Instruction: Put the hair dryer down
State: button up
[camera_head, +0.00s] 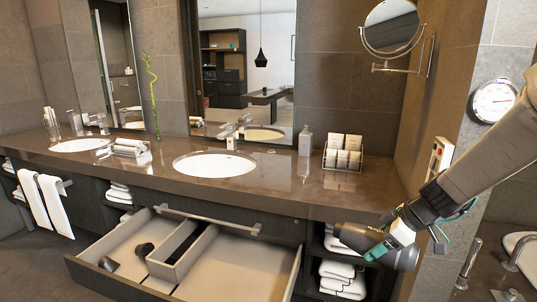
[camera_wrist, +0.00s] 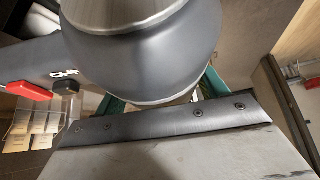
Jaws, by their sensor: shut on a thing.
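The hair dryer (camera_wrist: 140,45) fills the top of the wrist view. It has a dark grey rounded body with silver bands, and its handle with a red switch (camera_wrist: 28,91) reaches left. My gripper (camera_wrist: 160,95) is shut on it, with teal fingers on either side, partly hidden behind the body. In the head view my gripper (camera_head: 379,249) is at the right, in front of the counter's right end. The hair dryer (camera_head: 405,259) shows there as a dark shape with a pale end, apart from the counter.
The counter (camera_head: 270,190) has two sinks, with a card rack (camera_head: 343,157) and bottle (camera_head: 305,141) right of the near sink (camera_head: 213,164). An open drawer (camera_head: 235,262) below has a divider and small dark items at its left. Folded towels (camera_head: 340,279) fill the right shelf.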

jog(key=w+m, duration=0.1)
jog(key=f+m+t+h, duration=0.1)
jog(key=m, duration=0.1)
jog(key=shift+w+a+f, duration=0.15)
jog(key=shift+w+f, duration=0.15)
jog(key=shift+w, duration=0.1)
jog(key=w+f+m+t+h, duration=0.2)
jog(key=w+f+m+h, duration=0.2)
jog(key=m, duration=0.4)
jog(key=shift+w+a+f+h, duration=0.2)
jog(key=shift+w+a+h, duration=0.1)
jog(key=shift+w, duration=0.15)
jog(key=w+r+n+y, duration=0.2)
jog(key=w+r+n, duration=0.1)
jog(key=w+r, duration=0.3)
jog(key=s+d+f+m+h, duration=0.2)
jog(key=s+d+f+m, duration=0.1)
jog(key=s+f, duration=0.3)
jog(key=shift+d, duration=0.4)
jog(key=shift+m, duration=0.3)
